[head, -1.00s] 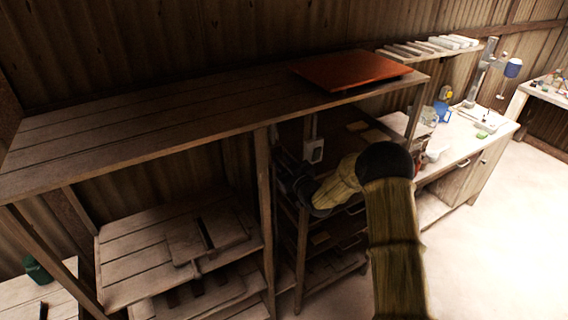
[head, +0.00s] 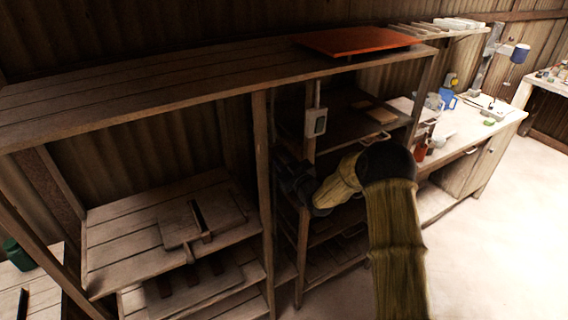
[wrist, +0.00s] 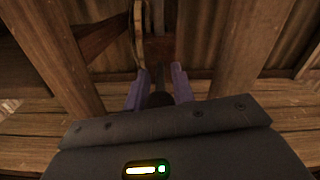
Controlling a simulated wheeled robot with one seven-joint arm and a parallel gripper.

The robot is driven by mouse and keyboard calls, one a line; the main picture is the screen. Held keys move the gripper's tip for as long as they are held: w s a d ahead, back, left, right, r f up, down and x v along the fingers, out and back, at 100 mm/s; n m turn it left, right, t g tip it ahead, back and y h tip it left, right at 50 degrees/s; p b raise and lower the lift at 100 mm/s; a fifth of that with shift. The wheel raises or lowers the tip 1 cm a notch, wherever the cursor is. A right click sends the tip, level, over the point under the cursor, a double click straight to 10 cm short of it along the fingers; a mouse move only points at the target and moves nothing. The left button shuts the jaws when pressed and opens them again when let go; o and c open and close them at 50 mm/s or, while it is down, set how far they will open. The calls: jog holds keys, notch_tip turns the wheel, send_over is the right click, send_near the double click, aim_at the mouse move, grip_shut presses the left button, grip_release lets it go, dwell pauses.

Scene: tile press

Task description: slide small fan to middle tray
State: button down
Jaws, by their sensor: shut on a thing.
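My gripper (head: 290,182) is dark and reaches in beside a wooden post, in front of the rack, in the head view. In the wrist view its two purple fingers (wrist: 159,90) are shut on a dark thing (wrist: 158,99), mostly hidden by the gripper body. I cannot make out whether this is the small fan. No fan is clearly recognisable elsewhere. Tray-like shelves with handles (head: 372,140) stand in the rack right of the post. Which one is the middle tray I cannot tell.
Wooden posts stand close on both sides of my gripper in the wrist view (wrist: 255,45). An orange board (head: 355,41) lies on the long top shelf (head: 150,95). A slotted board (head: 180,228) lies on the left shelf. A white workbench (head: 465,135) and open floor are at right.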

notch_tip(320, 180, down, 16)
jog(key=b, duration=1.4)
jog(key=c, duration=1.2)
grip_release()
jog(key=shift+r, duration=0.1)
jog(key=shift+s+d, duration=0.1)
jog(key=b+v, duration=0.3)
jog(key=v, duration=1.4)
jog(key=shift+d, duration=0.15)
